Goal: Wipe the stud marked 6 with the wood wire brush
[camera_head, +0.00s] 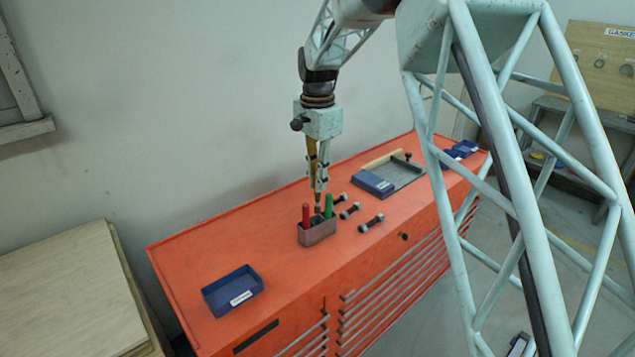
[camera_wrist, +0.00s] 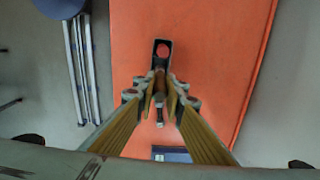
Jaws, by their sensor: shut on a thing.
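My gripper (camera_head: 318,203) points straight down over the grey holder (camera_head: 318,235) on the orange cabinet top. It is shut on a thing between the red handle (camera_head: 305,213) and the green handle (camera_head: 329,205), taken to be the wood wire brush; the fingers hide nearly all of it. I cannot make out a stud marked 6 in either view.
Several dark bolts (camera_head: 371,224) lie right of the holder. A blue labelled tray (camera_head: 232,291) stands at the front left. A grey tray with a blue box (camera_head: 372,184) lies farther back right. The cabinet top (camera_head: 270,240) is clear between holder and blue tray.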

